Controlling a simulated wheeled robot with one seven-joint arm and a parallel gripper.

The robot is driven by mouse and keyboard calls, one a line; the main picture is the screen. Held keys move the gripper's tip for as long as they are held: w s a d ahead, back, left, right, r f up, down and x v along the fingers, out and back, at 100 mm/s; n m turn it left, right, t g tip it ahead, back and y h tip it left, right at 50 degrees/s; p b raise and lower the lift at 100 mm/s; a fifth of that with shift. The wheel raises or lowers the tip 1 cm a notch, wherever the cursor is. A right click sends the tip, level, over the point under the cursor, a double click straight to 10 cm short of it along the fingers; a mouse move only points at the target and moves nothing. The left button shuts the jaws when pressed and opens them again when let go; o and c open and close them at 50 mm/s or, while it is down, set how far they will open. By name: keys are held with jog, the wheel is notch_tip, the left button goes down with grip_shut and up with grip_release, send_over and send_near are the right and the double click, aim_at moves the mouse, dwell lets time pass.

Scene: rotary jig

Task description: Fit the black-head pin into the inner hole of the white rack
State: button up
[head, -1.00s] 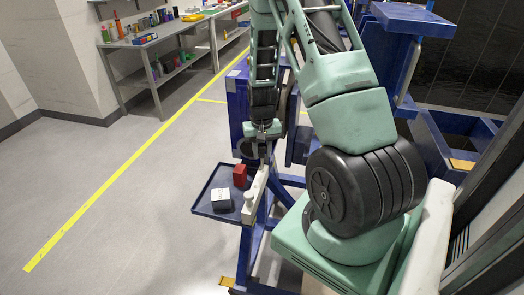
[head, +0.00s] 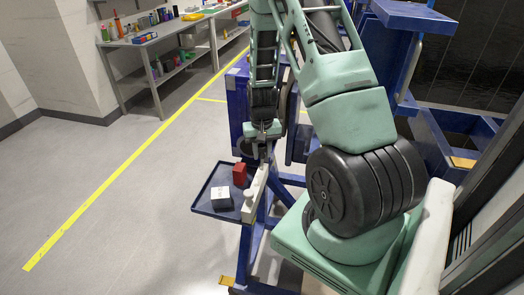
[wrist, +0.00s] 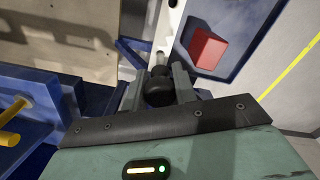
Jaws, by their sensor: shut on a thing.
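My gripper (head: 263,150) hangs over the far end of the white rack (head: 255,194) in the head view. In the wrist view my gripper (wrist: 157,92) is shut on the black-head pin (wrist: 158,90), whose round dark head sits between the two grey fingers. A short pale piece of what looks like the shaft shows beyond the head, towards the rack (wrist: 168,22). The pin's tip and the inner hole are hidden, so I cannot tell whether the pin touches the rack or is in the hole.
A blue tray (head: 207,204) beside the rack holds a red block (head: 240,174) and a grey-white box (head: 221,197). A pale knob (head: 248,198) stands at the rack's near end. Blue frame parts stand close around the gripper. Open floor lies to the left.

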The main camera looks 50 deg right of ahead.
aim_at(262, 157)
jog(key=shift+f+b, duration=1.95)
jog(key=shift+f, duration=0.8)
jog(key=o, duration=1)
jog(key=shift+o, duration=0.2)
jog(key=shift+r, duration=0.1)
notch_tip(262, 157, up, 17)
jog(key=shift+r+b, duration=0.1)
jog(key=shift+b, duration=0.55)
